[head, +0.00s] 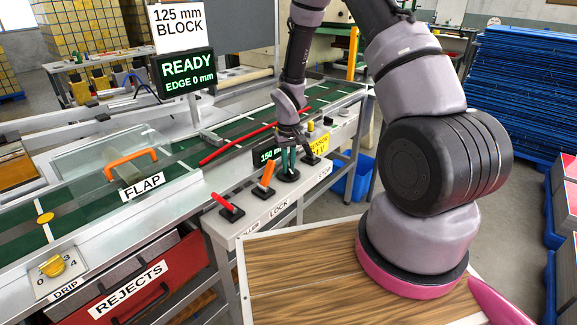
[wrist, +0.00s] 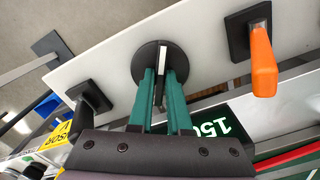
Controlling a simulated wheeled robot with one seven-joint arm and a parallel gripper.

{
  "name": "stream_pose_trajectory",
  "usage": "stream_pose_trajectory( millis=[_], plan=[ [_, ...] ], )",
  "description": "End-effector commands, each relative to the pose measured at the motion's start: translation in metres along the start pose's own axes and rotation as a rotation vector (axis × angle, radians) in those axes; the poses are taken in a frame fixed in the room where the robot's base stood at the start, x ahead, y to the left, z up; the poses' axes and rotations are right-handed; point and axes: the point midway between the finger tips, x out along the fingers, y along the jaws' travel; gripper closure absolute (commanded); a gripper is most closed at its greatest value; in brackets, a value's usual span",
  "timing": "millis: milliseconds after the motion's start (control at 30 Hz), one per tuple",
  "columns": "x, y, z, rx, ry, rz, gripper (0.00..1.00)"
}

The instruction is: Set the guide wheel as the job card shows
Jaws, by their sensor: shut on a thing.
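The job card (head: 178,28) reads "125 mm BLOCK". The guide wheel (head: 288,178) is a dark round disc on the white control ledge, partly hidden under my gripper (head: 288,160). In the wrist view the guide wheel (wrist: 145,57) sits at the tips of my gripper's teal fingers (wrist: 160,85), which are shut on its upright pale-edged grip. The dark readout (head: 267,154) beside it shows green digits starting "150"; it also shows, turned over, in the wrist view (wrist: 222,128).
An orange lever (head: 264,178) stands close left of the wheel, above the LOCK label (head: 279,208), with a red lever (head: 227,206) further left. A black lever (head: 310,157) is close right. A screen (head: 187,73) reads "READY, EDGE 0 mm". A red rail (head: 238,143) runs along the green belt.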

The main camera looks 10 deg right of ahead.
Motion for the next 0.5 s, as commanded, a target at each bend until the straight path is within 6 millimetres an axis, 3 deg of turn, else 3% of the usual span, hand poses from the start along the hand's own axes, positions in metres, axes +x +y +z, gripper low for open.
stream_pose_trajectory(
  millis=[500],
  plan=[
    [0.0001,0.0004,0.0005,-0.448,-0.001,0.000,1.00]
  ],
)
